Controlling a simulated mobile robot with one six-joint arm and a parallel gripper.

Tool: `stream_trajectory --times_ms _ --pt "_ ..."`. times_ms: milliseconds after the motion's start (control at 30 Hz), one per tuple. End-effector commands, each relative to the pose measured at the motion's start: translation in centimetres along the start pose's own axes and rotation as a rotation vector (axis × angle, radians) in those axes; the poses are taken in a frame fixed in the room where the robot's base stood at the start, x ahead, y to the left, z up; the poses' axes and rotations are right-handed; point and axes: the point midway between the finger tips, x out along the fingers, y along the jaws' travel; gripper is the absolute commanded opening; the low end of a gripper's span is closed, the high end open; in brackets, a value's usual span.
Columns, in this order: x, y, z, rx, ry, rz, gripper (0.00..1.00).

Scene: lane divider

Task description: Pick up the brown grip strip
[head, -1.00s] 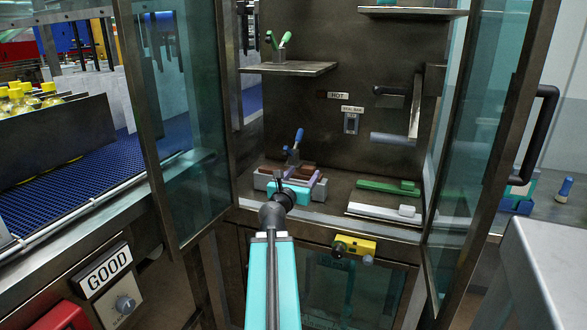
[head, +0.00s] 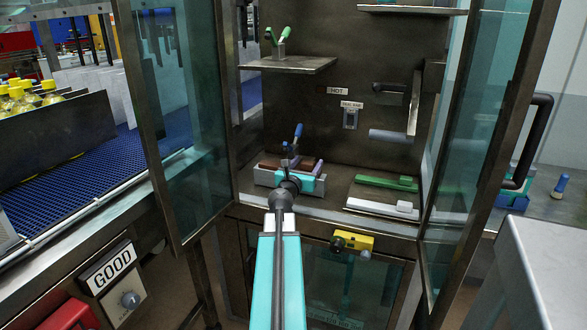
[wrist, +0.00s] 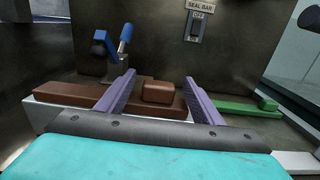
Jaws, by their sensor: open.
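The brown grip strip (wrist: 70,94) lies on a grey holder with a raised brown block (wrist: 158,92) on it. In the head view the strip (head: 270,164) shows on the lower shelf of the cabinet, partly behind my arm. My gripper (wrist: 158,79) is open, with one purple finger on each side of the raised block in the wrist view. Gaps show between the block and both fingers. Whether the fingertips reach down beside the block or stop short of it, I cannot tell.
A blue-handled lever (head: 298,135) stands behind the strip. A green bar (head: 386,182) and a white bar (head: 380,207) lie to the right. Open glass doors (head: 180,110) flank the cabinet. A small shelf (head: 290,64) is above.

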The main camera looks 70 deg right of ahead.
Motion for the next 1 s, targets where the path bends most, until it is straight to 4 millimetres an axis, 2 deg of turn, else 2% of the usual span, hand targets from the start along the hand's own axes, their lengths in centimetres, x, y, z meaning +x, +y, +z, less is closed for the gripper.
stream_trajectory --times_ms 100,633,1000 --pt "0.7 0.1 0.0 0.0 0.0 0.001 0.61" --pt "1.1 0.1 0.0 0.0 0.0 0.001 0.61" --pt "4.1 0.2 -0.3 -0.001 0.0 0.0 0.61"
